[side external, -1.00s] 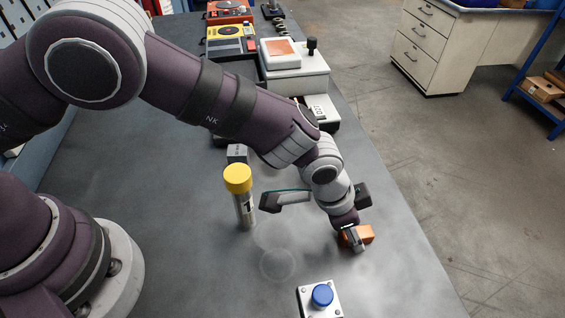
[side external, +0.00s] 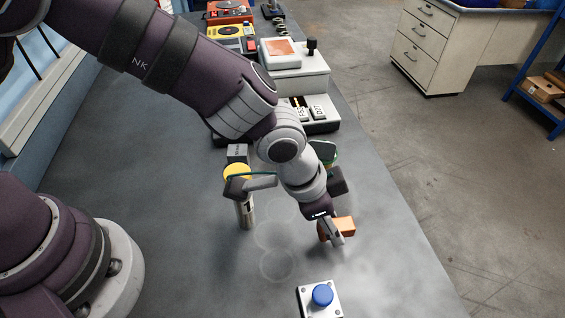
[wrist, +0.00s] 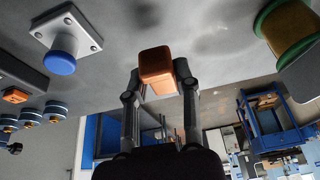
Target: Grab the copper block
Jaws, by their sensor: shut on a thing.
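The copper block (side external: 343,227) is a small orange-copper block in the side external view, right of centre. It also shows in the wrist view (wrist: 157,68) between the two fingers. My gripper (side external: 332,230) is shut on the block, with a finger on each side of it in the wrist view (wrist: 157,84). The near finger hides part of the block in the side external view. Whether the block touches the bench or hangs just above it, I cannot tell.
A blue button on a white plate (side external: 322,296) is in front of the block. A white machine (side external: 295,75) is behind. The bench's right edge (side external: 420,225) is near.

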